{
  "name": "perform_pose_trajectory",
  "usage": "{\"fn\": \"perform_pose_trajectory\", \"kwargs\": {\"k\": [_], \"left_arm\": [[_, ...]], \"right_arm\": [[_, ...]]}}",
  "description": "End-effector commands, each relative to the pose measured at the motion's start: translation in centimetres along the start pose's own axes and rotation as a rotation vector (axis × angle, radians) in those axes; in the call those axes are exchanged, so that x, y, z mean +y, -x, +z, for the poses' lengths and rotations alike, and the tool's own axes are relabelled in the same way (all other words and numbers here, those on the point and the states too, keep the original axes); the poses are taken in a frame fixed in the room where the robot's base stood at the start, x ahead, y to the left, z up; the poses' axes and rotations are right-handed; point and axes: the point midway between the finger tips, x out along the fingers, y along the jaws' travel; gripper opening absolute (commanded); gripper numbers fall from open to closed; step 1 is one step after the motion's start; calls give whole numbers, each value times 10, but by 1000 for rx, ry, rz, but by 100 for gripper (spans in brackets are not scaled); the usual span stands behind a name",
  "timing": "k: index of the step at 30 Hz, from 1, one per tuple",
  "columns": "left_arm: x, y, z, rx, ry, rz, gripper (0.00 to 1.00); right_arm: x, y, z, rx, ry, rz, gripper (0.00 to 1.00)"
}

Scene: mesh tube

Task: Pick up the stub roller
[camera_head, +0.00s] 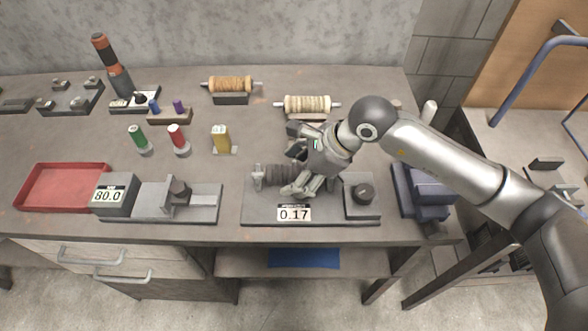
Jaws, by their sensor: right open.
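A short dark ribbed roller (279,176), which looks like the stub roller, lies sideways on a grey fixture (258,212) with a display reading 0.17. A small upright bracket stands at its left end. My right gripper (291,171) reaches in from the right, low over the fixture. Its fingers are apart, one behind and one in front of the roller's right part. The gripper hides the roller's right end, and I cannot tell whether the fingers touch it. My left gripper is not in view.
Left of the fixture are a device (115,193) reading 80.0 and a red tray (61,188). Green (137,137), red (176,138) and yellow (220,138) pieces stand behind. Two wound spools (230,84) (307,103) lie further back. Dark blue blocks (424,190) sit at the right.

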Motion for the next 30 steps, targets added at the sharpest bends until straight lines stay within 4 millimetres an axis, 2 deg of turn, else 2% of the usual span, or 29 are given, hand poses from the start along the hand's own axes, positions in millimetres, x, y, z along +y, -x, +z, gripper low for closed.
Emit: {"fn": "perform_pose_trajectory", "kwargs": {"k": [6,20,30], "left_arm": [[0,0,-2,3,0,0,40],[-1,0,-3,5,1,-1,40],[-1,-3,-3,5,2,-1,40]], "right_arm": [[0,-1,0,-1,0,0,70],[0,0,0,-1,-1,-1,11],[-2,2,2,-4,-1,-4,10]]}}
